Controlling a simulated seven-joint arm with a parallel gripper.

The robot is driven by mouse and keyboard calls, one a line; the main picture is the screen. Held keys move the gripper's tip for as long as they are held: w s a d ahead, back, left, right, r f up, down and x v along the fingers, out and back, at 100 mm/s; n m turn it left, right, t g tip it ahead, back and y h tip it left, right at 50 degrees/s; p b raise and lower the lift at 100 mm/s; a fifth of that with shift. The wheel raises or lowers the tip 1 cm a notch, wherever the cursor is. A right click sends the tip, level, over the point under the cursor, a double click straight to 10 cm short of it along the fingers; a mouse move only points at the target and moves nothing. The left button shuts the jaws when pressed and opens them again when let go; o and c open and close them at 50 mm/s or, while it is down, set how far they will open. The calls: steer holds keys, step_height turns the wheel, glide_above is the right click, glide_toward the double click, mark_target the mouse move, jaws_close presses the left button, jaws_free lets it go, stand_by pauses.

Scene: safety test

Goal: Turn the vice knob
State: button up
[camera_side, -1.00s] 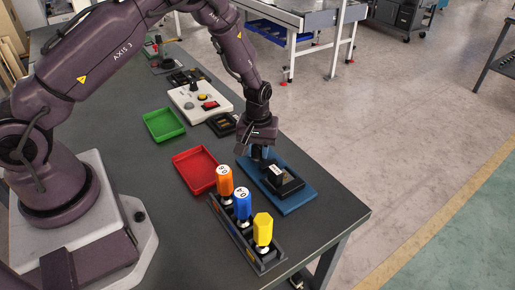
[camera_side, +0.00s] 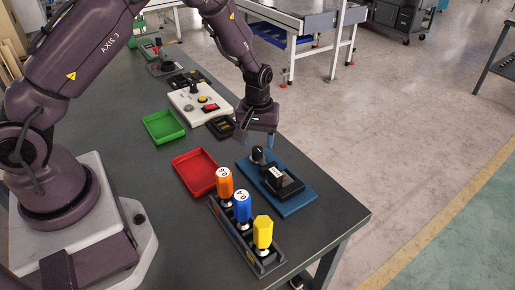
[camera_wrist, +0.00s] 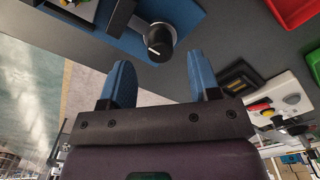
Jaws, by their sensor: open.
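The vice sits on a blue base plate (camera_side: 296,204) near the table's right edge. Its black knob (camera_side: 257,154) is at the back-left end of the vice, and the dark vice body (camera_side: 287,188) carries a white label. In the wrist view the round knob (camera_wrist: 161,38) has a white mark on its face. My gripper (camera_side: 257,143) is above and behind the knob, with its blue fingers apart and empty. In the wrist view its open fingers (camera_wrist: 163,80) are apart from the knob, which lies beyond their tips.
A rack (camera_side: 245,235) with orange, blue and yellow handles stands in front. A red tray (camera_side: 197,172) and a green tray (camera_side: 163,127) lie to the left. A white control box (camera_side: 200,103) with buttons is behind. Bare table lies at the front left.

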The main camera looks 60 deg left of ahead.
mark_target(257, 148)
step_height(257, 148, up, 8)
steer(key=shift+r, duration=0.25)
steer(key=s+d+r+m+t, duration=0.2)
steer(key=s+r+m, duration=0.2)
steer(key=s+r, duration=0.6)
steer(key=s+d+r+m+t, duration=0.2)
steer(key=s+r+m, duration=0.3)
steer(key=s+r, duration=0.5)
steer(key=shift+s+r+t, duration=0.15)
steer(key=shift+s+t, duration=0.65)
steer(key=shift+s, duration=0.4)
